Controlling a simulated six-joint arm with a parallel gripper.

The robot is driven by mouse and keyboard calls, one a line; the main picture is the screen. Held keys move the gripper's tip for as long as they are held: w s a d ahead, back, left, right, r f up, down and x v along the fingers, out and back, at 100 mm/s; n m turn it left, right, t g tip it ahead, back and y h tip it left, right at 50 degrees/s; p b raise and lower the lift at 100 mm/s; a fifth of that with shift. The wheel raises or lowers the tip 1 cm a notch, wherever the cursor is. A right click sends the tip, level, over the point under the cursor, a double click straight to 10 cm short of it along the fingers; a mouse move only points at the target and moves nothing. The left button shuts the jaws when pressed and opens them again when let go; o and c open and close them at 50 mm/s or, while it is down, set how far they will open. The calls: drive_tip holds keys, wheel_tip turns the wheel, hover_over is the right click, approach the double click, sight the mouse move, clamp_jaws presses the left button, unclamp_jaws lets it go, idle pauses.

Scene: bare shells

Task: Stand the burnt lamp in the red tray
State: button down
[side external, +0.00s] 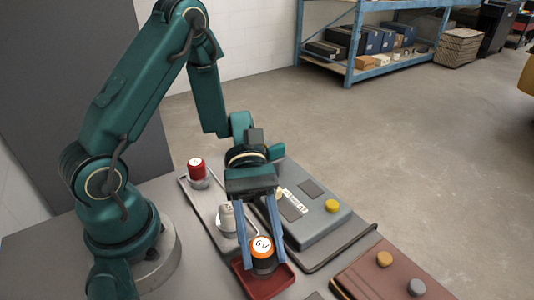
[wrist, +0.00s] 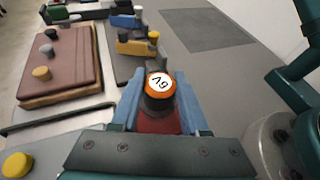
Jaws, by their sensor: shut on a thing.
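The burnt lamp has an orange cap marked 6V (side external: 262,246) and a dark body. It stands upright between the blue fingers of my gripper (side external: 264,262), which are shut on it. In the wrist view, the lamp (wrist: 159,84) shows between the two fingers (wrist: 158,108). The red tray (side external: 268,287) is directly below the lamp, and a red patch of it (wrist: 158,125) shows under the lamp in the wrist view. I cannot tell whether the lamp's lower end touches the tray floor; the fingers and the lamp hide part of the tray.
A red-capped lamp (side external: 196,164) and a white-capped lamp (side external: 227,215) stand on a grey tray left of my gripper. A grey device with a yellow knob (side external: 331,206) lies to the right. A brown box with knobs (side external: 362,283) is at the front right.

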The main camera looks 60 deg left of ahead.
drive_tip(key=shift+f, duration=1)
drive_tip(key=shift+c, duration=2)
unclamp_jaws()
drive_tip(key=shift+f, duration=0.1)
